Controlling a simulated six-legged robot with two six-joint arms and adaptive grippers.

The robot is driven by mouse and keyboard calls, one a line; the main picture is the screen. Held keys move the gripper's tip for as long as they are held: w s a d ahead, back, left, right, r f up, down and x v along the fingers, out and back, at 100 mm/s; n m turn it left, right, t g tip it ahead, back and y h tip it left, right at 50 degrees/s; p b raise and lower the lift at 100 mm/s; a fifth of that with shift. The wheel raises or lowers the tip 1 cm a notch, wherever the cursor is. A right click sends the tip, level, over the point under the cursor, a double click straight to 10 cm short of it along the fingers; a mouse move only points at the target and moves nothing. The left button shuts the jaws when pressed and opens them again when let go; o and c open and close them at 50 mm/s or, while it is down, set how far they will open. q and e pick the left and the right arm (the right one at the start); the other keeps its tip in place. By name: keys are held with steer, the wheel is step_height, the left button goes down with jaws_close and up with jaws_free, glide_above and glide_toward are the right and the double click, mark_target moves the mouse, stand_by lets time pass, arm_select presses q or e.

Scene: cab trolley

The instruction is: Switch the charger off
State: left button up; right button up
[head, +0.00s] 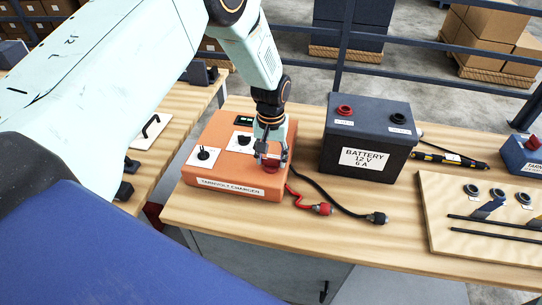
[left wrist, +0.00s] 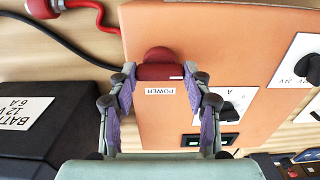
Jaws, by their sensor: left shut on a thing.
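The orange charger (head: 218,174) sits on the wooden bench, with a label on its front edge. Its red power knob (left wrist: 158,66) is beside a POWER label in the left wrist view. My left gripper (head: 272,158) reaches down over the charger's front right corner. In the left wrist view its fingers (left wrist: 160,76) are on both sides of the red knob, shut on it. The knob is partly hidden in the head view. A small display (head: 244,119) near the charger's back is lit green. Two black selector knobs on white plates show on the charger. My right gripper is out of view.
A dark battery (head: 368,135) with red and black terminals stands right of the charger. A red clamp (head: 322,209) and a black clamp (head: 377,218) lie apart from it on the bench (head: 290,235). A wooden board (head: 440,215) with tools lies at the right.

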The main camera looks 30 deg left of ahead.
mark_target(271, 160)
arm_select(q)
steer(key=shift+s, duration=0.1)
steer(key=o, duration=1.1)
steer(key=shift+o, duration=0.2)
step_height(271, 160, up, 12)
